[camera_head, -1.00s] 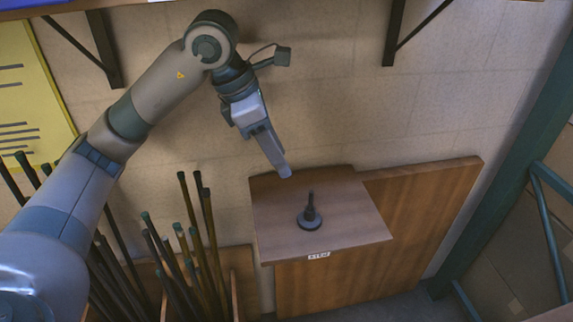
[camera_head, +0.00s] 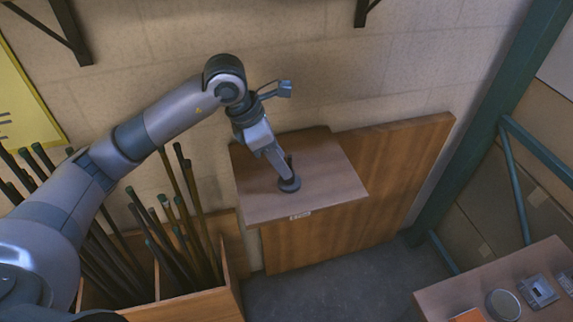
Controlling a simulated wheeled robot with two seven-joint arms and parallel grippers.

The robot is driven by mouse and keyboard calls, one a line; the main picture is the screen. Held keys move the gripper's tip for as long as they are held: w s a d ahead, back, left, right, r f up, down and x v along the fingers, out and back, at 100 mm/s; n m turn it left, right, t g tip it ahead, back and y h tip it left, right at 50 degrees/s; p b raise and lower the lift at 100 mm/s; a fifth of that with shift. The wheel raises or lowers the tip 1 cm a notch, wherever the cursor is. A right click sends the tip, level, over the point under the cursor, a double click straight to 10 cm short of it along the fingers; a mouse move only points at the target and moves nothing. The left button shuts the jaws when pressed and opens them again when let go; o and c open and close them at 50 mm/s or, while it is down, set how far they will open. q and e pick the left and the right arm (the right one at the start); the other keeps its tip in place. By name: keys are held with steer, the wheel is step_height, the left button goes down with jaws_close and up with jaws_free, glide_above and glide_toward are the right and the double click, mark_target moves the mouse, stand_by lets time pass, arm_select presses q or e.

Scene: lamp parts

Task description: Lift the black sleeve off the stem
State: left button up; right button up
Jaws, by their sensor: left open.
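The stem (camera_head: 290,158) stands upright on a small wooden shelf (camera_head: 265,207); its thin dark tip shows beside my fingers. Its round dark base (camera_head: 290,185) rests on the shelf top. The black sleeve around the stem is mostly hidden behind my gripper, so I cannot tell it apart from the stem. My left gripper (camera_head: 286,172) is open, angled down from the upper left, with its fingertips at the stem just above the base. I cannot tell whether they touch it. My right gripper is not in view.
A wooden bin (camera_head: 205,305) with several tall dark rods (camera_head: 195,205) stands at the left. A wooden panel (camera_head: 400,170) is behind the shelf. A table (camera_head: 445,290) with small parts is at the lower right, near a green post (camera_head: 480,130).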

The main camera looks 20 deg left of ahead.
arm_select(q)
steer(key=shift+p+x, duration=0.5)
steer(key=shift+x, duration=1.75)
jaws_close()
steer(key=shift+r, duration=0.65)
steer(key=shift+r, duration=0.15)
steer(key=shift+r+p, duration=0.7)
steer(key=shift+r, duration=1.15)
steer(key=shift+r, duration=0.1)
